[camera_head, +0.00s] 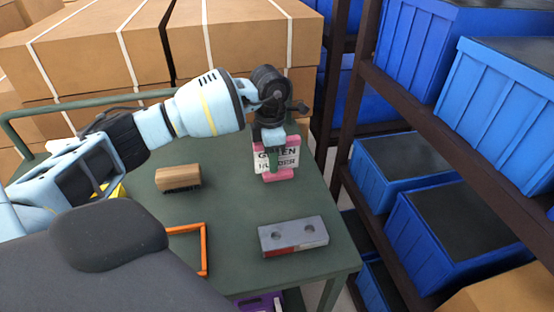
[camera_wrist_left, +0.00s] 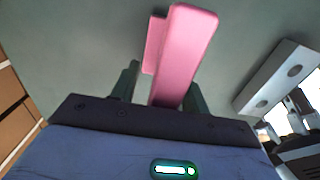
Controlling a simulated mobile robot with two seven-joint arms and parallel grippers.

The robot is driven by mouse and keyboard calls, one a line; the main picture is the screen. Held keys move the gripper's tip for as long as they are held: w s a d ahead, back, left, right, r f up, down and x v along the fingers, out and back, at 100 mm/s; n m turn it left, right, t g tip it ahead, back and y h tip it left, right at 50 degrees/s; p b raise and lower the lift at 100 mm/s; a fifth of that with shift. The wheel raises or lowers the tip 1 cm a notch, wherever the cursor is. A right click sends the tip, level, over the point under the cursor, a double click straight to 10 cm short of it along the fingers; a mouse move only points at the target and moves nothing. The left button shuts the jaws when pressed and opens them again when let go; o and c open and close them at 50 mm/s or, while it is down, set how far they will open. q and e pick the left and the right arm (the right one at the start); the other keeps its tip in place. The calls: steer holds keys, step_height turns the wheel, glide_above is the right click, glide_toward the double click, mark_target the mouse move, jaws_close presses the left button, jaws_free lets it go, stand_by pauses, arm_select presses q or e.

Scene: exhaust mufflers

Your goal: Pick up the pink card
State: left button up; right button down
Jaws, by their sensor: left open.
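The pink card (camera_head: 278,174) stands upright near the right side of the green table, with a white lettered panel on its front. It is partly covered by my left gripper (camera_head: 272,160), which reaches down over it from above. In the left wrist view the pink card (camera_wrist_left: 183,55) rises between the two dark fingers of my left gripper (camera_wrist_left: 162,90). The fingers are open, one on each side of the card. Whether either finger touches it I cannot tell. My right gripper is in neither view.
On the green table (camera_head: 225,215) are a wooden block (camera_head: 178,178), a grey block with two holes (camera_head: 293,236) and an orange frame (camera_head: 204,250). Stacked cartons (camera_head: 90,45) stand behind. A rack with blue bins (camera_head: 405,170) stands close on the right.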

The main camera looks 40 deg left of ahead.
arm_select(q)
jaws_close()
steer(key=shift+r, duration=0.1)
stand_by(0.3)
steer(key=shift+r, duration=0.45)
steer(key=r, duration=0.3)
steer(key=shift+s+d, duration=0.15)
steer(key=shift+d, duration=0.1)
steer(key=s+d+r, duration=0.1)
steer(key=s+d, duration=0.9)
steer(key=d, duration=0.1)
steer(key=shift+s+r+b, duration=0.2)
steer(key=shift+s+b, duration=0.1)
steer(key=shift+b, duration=0.1)
